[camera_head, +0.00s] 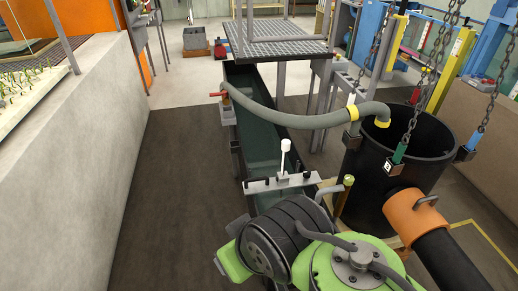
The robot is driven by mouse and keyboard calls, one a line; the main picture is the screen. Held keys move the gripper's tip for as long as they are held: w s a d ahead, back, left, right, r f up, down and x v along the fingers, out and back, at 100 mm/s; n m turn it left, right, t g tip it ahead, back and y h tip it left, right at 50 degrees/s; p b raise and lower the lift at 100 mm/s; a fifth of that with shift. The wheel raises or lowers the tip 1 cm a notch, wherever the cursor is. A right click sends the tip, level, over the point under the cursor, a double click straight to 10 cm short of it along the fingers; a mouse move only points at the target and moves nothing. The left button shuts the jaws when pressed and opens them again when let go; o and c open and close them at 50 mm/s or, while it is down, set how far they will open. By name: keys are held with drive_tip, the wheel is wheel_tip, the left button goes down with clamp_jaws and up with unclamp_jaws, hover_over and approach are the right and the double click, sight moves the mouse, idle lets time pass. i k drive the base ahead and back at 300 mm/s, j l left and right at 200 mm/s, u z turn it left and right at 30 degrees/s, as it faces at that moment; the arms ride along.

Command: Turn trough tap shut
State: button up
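A long narrow dark trough (235,73) with greenish water runs from the middle of the view away toward the back. A small red handle (217,94) sticks out at its left rim, beside the end of a grey hose (310,121); it may be the tap. A white upright lever (285,150) stands on a pale crossbar (262,184) over the trough's near end, and it may be the tap instead. I cannot tell whether either is open or shut. My green and dark grey arm fills the lower middle and hides the trough's nearest part. My gripper does not show.
A large black tub (440,142) stands right of the trough, with chains hanging over it. An orange-collared black pipe (408,213) lies at lower right. A grated platform (275,46) spans the trough's far part. Dark floor (170,190) is clear on the left, beside a concrete wall (75,150).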

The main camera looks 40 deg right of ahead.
sight(349, 180)
drive_tip(key=z, duration=2.1)
drive_tip(key=k+u, duration=0.5)
drive_tip(key=i+j, duration=0.1)
drive_tip(key=i, duration=0.25)
drive_tip(key=i+j, duration=0.15)
drive_tip(key=i, duration=0.25)
drive_tip(key=u, duration=0.05)
